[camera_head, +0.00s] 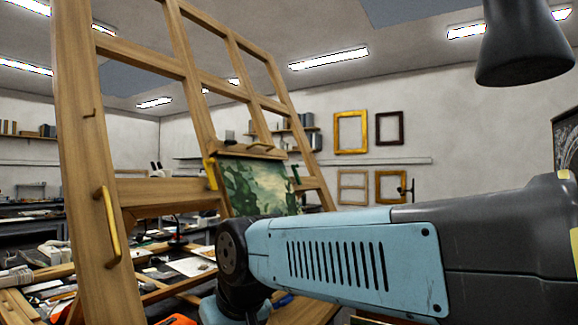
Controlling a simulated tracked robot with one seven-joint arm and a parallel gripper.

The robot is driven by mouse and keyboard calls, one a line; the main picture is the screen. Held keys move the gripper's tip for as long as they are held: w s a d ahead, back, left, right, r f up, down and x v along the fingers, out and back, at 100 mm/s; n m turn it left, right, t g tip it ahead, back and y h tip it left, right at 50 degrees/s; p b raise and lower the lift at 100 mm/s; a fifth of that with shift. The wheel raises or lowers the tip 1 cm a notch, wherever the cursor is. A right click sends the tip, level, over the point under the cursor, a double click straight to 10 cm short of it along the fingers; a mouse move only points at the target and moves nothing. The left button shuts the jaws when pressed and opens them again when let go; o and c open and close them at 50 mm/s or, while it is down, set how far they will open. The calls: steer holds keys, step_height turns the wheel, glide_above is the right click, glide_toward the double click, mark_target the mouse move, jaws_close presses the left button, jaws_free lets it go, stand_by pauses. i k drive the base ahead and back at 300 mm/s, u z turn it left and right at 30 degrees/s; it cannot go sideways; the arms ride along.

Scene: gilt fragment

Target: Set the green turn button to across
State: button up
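A green painting (255,187) rests on the large wooden easel frame. At its right edge is a small dark green piece (296,174) that looks like the green turn button. It appears roughly upright, tilted a little, but it is too small to tell its exact setting. A yellow turn piece (210,173) sits at the painting's left edge. My blue and grey arm crosses the lower right and hides the area below the painting. My gripper is not in view.
The wooden easel frame (78,150) rises at the left, with a brass handle (108,225) on its near post. A cluttered workbench lies behind and below it. A dark lamp shade (525,45) hangs at upper right. Empty picture frames (337,132) hang on the far wall.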

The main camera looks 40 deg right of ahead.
mark_target(298, 179)
steer(key=k, duration=1.15)
steer(key=z, duration=0.4)
steer(key=i, duration=0.85)
steer(key=z, duration=0.9)
steer(key=i, duration=1.4)
steer(key=u, duration=0.1)
